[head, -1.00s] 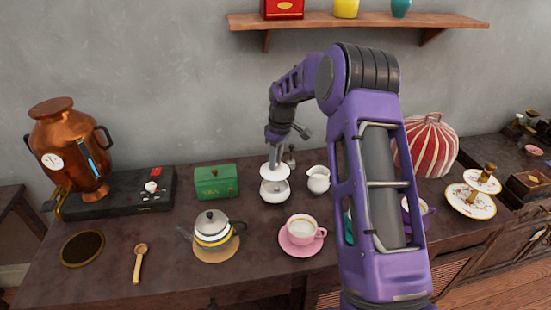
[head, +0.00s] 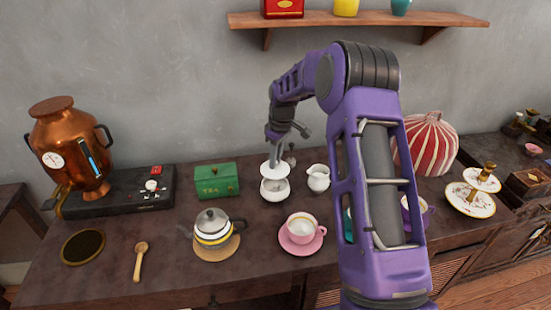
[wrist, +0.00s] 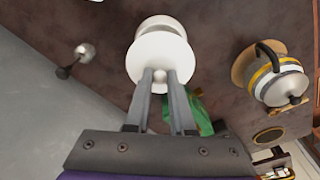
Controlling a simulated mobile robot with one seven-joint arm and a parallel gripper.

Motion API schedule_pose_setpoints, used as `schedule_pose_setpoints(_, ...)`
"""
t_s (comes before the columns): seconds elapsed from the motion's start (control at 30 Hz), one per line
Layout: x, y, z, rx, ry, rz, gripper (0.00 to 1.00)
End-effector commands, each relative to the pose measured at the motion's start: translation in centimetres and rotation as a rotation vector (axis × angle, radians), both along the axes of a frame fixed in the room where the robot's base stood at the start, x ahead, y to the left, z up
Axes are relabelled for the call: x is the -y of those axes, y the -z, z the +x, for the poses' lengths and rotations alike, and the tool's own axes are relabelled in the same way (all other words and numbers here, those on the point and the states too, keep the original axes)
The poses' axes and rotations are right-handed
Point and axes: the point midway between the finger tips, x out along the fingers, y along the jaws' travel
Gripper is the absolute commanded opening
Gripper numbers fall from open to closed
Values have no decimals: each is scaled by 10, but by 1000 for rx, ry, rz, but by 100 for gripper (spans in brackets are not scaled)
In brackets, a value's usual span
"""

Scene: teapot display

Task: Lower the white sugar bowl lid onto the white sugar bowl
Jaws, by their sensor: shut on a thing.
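The white sugar bowl (head: 275,191) stands on the dark counter, in the middle of the head view. Its white lid (head: 275,171) is held over it, a flat disc close above the bowl with a small gap in the head view. My gripper (head: 274,156) points down and is shut on the lid's knob. In the wrist view my gripper (wrist: 160,76) has both fingers on the round knob of the lid (wrist: 160,55). The lid hides most of the bowl (wrist: 160,24) there, and a rim shows beyond it.
A white creamer (head: 318,178) stands close right of the bowl. A small metal item (head: 291,154) stands behind it. A green tea box (head: 216,181) is to the left. A pink cup and saucer (head: 300,248) and a striped teapot (head: 212,236) are in front.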

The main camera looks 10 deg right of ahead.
Motion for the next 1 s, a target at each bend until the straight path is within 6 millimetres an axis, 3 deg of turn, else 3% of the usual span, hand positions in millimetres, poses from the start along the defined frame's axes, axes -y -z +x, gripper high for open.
schedule_pose_setpoints(0.37, 0, 2, 0, 0, 0, 0, 0)
schedule_pose_setpoints(1.0, 0, 28, 0, -1, 0, 0, 0)
